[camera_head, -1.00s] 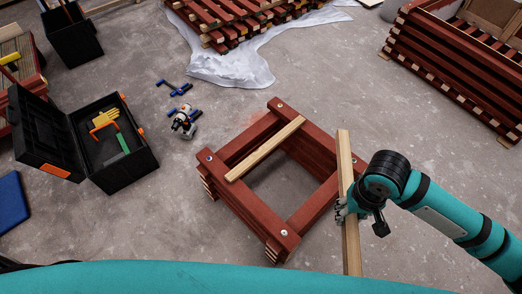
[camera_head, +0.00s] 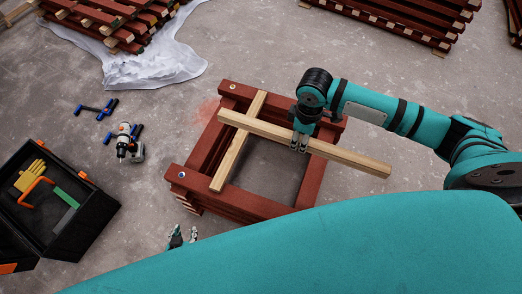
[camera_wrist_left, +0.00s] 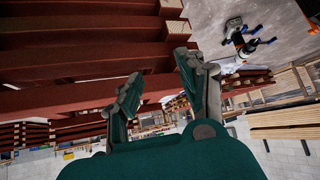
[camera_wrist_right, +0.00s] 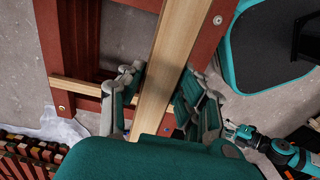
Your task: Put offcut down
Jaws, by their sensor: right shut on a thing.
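The offcut (camera_head: 345,156), a bare pale wood batten, is in my right gripper (camera_head: 300,145), which is shut on it near its middle. It lies across a square stack of red battens (camera_head: 182,177) and its right end sticks out past the stack. It passes over a second bare batten (camera_head: 229,165) lying on the stack; I cannot tell whether they touch. The right wrist view shows the offcut (camera_wrist_right: 172,60) between the right fingers (camera_wrist_right: 155,100). My left gripper (camera_head: 183,237) is low beside the stack's near side, open and empty, as the left wrist view (camera_wrist_left: 160,90) shows.
An open black toolbox (camera_head: 85,235) stands at lower left. A drill (camera_head: 124,143) and blue clamps (camera_head: 97,110) lie on the floor left of the stack. White sheeting (camera_head: 165,60) under more red battens (camera_head: 100,22) is behind. Another red stack (camera_head: 400,20) is at top right.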

